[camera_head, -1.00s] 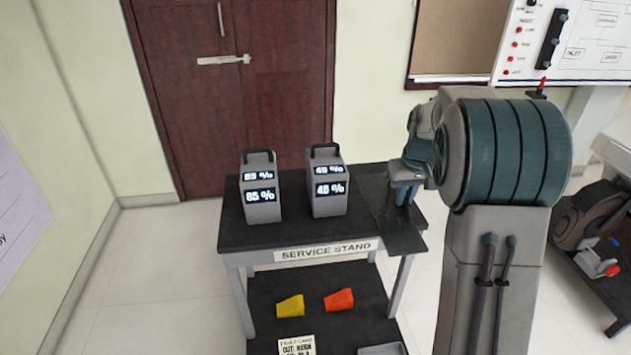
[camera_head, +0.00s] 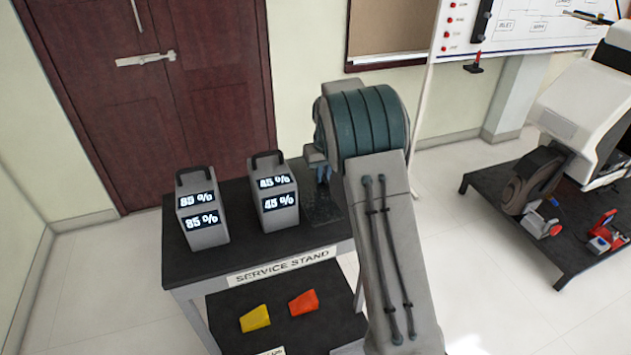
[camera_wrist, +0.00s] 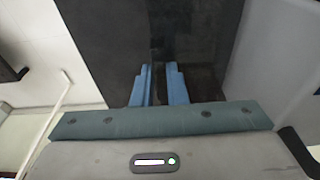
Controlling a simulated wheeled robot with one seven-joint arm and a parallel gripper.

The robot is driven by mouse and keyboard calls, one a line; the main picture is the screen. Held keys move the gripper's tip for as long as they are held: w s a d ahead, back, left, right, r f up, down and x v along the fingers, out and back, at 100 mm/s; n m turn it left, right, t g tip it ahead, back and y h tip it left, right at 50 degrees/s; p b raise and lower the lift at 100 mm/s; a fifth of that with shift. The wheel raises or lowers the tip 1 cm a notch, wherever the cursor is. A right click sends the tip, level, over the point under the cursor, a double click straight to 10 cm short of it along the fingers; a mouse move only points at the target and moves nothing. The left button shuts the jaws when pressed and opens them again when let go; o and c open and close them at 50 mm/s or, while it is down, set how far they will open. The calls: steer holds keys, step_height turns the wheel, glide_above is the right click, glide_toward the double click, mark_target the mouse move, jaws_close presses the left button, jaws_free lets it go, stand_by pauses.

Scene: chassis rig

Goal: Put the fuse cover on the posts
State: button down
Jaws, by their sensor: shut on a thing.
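My gripper (camera_head: 322,174) is at the right end of the service stand's top, partly behind my arm. In the wrist view its blue fingers (camera_wrist: 160,88) are close together, with a narrow dark strip between them. The gripper is shut on this dark thing, which I take to be the fuse cover (camera_wrist: 160,90); its shape is mostly hidden against the dark surface. I cannot make out the posts for certain. Small red and blue parts (camera_head: 604,236) sit on the dark platform of the rig at the right.
The service stand (camera_head: 180,262) bears two grey battery-like boxes, reading 85 % (camera_head: 203,232) and 45 % (camera_head: 275,212). A yellow piece (camera_head: 255,319) and an orange piece (camera_head: 303,302) lie on its lower shelf. The rig's platform (camera_head: 522,225) stands right, across clear floor.

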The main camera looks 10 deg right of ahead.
steer(key=shift+w+a+f, duration=0.3)
steer(key=shift+w+f, duration=0.05)
steer(key=shift+w, duration=0.2)
steer(key=shift+w+a+f, duration=0.3)
steer(key=shift+w+f, duration=0.05)
steer(key=shift+w, duration=0.15)
steer(key=shift+f+p, duration=0.6)
steer(key=shift+f, duration=1.4)
steer(key=shift+f, duration=0.15)
steer(key=c, duration=1.5)
jaws_free()
steer(key=shift+o, duration=0.2)
